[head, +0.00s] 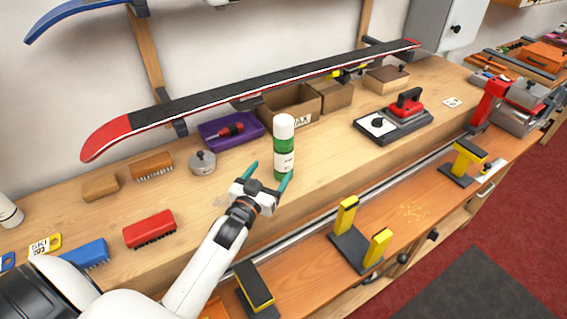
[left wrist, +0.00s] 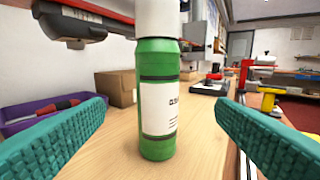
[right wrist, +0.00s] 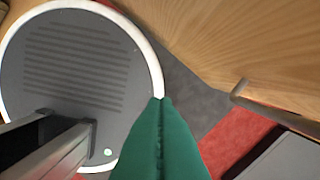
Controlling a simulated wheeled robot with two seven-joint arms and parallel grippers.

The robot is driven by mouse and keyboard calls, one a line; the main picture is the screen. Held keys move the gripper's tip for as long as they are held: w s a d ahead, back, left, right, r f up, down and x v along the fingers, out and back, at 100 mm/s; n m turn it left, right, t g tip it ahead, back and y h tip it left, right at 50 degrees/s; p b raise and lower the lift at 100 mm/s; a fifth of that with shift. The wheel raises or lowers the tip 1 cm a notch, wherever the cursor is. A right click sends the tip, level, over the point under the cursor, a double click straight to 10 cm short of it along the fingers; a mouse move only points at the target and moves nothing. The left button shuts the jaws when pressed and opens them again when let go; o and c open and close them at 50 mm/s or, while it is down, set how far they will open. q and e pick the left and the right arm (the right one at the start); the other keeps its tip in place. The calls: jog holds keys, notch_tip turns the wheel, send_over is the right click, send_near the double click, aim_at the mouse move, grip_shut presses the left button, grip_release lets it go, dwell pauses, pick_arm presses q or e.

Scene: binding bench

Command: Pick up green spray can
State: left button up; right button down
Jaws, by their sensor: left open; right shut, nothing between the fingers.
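The green spray can (head: 284,146) with a white cap stands upright on the wooden bench. My left gripper (head: 267,176) is open, its teal fingers pointing at the can. In the left wrist view the can (left wrist: 157,98) stands upright, ahead of and between the two open fingertips (left wrist: 160,112), with a white label facing right. I cannot tell whether a finger touches it. My right gripper (right wrist: 160,105) shows only in the right wrist view, shut and empty, pointing down over the floor beside the bench.
A purple tray (head: 228,139) with a red-handled screwdriver and a cardboard box (head: 290,105) stand behind the can. A ski (head: 250,98) hangs above. A round grey tin (head: 202,162) and a red brush (head: 150,229) lie left.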

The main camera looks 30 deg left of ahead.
aim_at(280, 158)
pick_arm(q)
jog(key=w+p, duration=0.1)
jog(key=w, duration=0.2)
jog(key=w+p, duration=0.1)
jog(key=w, duration=0.2)
jog(key=shift+w+a, duration=0.2)
jog(key=shift+w, duration=0.5)
jog(key=w, duration=0.1)
jog(key=w+p, duration=0.1)
jog(key=w, duration=0.1)
jog(key=shift+w+a+f, duration=0.1)
jog(key=shift+w+a, duration=0.05)
jog(key=shift+a, duration=0.1)
jog(key=shift+w+f+p, duration=0.15)
jog(key=shift+w+p, duration=0.15)
jog(key=shift+w, duration=0.3)
jog(key=shift+s, duration=0.1)
jog(key=shift+c, duration=0.8)
jog(key=c, duration=0.9)
